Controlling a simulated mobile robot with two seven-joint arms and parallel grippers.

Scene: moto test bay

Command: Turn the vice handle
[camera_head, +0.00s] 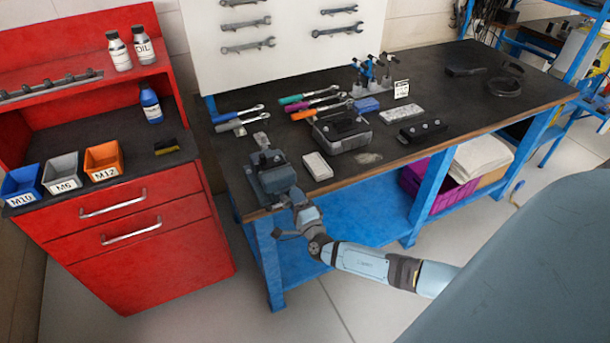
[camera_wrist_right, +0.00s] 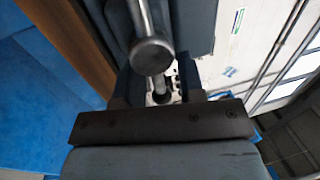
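The blue-grey bench vice (camera_head: 268,172) stands at the near left corner of the workbench. My right gripper (camera_head: 297,203) is right at the front of the vice, below and beside its near end. In the right wrist view, a metal bar with a round end, which looks like the vice handle (camera_wrist_right: 152,54), shows close up at the top centre. Below it are blue-grey parts and a dark screwed plate (camera_wrist_right: 160,122). In the head view the arm covers the handle. I cannot tell whether the fingers are closed on it. My left gripper is not in view.
A red cabinet (camera_head: 150,262) with bins stands to the left, across a narrow gap. Open floor lies in front.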

